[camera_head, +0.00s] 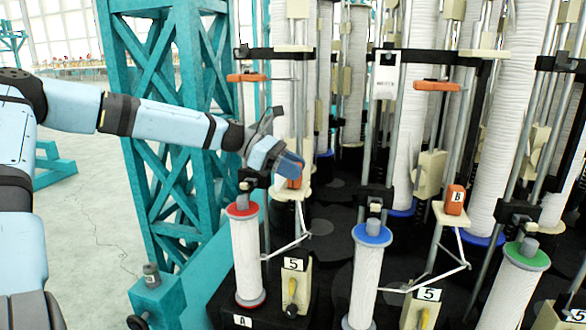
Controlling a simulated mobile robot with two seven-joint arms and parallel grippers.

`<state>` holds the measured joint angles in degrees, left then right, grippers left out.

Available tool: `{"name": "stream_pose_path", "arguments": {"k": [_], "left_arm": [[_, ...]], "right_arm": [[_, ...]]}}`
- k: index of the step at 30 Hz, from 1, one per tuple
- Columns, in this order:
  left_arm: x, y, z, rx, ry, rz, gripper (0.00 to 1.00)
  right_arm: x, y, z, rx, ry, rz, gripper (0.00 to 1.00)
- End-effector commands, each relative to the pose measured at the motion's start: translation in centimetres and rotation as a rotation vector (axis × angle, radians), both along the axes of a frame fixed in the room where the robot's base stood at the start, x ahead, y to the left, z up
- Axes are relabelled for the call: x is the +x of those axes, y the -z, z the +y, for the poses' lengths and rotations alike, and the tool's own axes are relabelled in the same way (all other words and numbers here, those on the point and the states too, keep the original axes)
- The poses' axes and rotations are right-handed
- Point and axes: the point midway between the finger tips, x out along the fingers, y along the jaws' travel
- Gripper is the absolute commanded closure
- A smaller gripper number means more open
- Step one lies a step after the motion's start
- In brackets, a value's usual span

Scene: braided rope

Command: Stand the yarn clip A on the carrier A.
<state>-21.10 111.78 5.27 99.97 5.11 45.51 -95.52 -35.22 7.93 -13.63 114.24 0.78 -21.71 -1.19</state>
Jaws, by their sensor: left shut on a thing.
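My left gripper (288,166) reaches in from the left and is shut on an orange block, yarn clip A (294,184). The blue fingers hide most of the clip; only a small orange part shows below them. The clip is right at the small beige plate (292,195) of carrier A, and I cannot tell whether it touches the plate. Carrier A has a white spool with a red top (243,210) and a label A (242,321) at its base. My right gripper is not in view.
An orange clip marked B (455,199) stands on the neighbouring carrier's beige plate, right of a blue-topped spool (371,236). Steel rods, black brackets and thin white arms crowd around. A teal frame (185,120) stands behind my left arm. A green-topped spool (526,256) is at the right.

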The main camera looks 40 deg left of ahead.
Motion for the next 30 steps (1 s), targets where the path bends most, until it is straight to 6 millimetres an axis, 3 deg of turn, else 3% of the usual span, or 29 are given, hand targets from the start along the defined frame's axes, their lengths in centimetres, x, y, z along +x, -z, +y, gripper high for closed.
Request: {"name": "stream_pose_path", "arguments": {"k": [16, 17, 21, 30], "left_arm": [[-0.01, 0.50, 0.01, 0.000, 0.000, 0.001, 0.92], [-0.01, 0.46, 0.01, 0.000, 0.000, 0.000, 0.66], [-0.01, 0.40, 0.01, 0.000, 0.000, 0.001, 0.39], [-0.01, 0.11, 0.01, 0.000, 0.000, 0.000, 0.39]], "right_arm": [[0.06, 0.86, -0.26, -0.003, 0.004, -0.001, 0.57], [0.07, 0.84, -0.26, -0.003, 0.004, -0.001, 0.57], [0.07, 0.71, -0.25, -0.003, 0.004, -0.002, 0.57], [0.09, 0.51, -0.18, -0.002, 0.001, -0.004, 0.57]]}}
